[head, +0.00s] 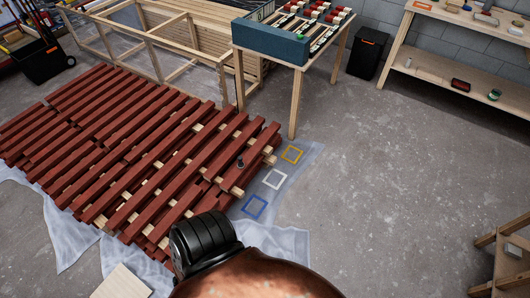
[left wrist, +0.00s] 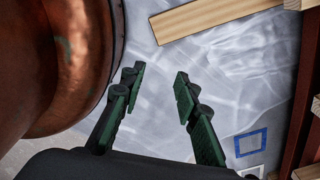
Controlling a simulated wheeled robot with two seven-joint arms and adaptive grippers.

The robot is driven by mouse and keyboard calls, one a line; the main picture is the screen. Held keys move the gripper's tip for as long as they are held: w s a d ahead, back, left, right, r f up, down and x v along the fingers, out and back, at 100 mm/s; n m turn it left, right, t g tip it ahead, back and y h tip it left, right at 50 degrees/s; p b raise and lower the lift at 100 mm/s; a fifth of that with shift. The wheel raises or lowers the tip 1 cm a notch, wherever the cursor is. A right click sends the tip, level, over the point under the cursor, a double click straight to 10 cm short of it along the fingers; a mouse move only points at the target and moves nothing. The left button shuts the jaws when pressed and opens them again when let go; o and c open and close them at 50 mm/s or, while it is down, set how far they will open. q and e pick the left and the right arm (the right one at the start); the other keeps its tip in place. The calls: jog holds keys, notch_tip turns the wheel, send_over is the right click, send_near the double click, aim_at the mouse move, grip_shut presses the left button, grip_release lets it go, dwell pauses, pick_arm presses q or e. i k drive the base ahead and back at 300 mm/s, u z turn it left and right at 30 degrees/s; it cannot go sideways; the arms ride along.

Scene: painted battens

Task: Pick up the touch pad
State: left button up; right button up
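A small dark object (head: 240,161), which looks like the touch pad, lies on the red battens (head: 150,130) near their right end in the head view. It is too small to make out in detail, and it does not show in the left wrist view. My left gripper (left wrist: 156,78) is open and empty above the plastic sheet (left wrist: 225,70). Its two green fingers are apart with nothing between them. The gripper itself cannot be made out in the head view. My right gripper is in neither view.
Yellow (head: 291,154), white (head: 274,179) and blue (head: 255,206) square outlines lie on the sheet beside the battens. A pale board (head: 122,283) lies at the front. A table (head: 294,105) with a blue-sided box stands behind. The concrete floor to the right is mostly clear.

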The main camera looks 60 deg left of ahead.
aim_at(241, 165)
jog(key=i, duration=1.4)
jog(key=u, duration=3.8)
jog(key=i, duration=1)
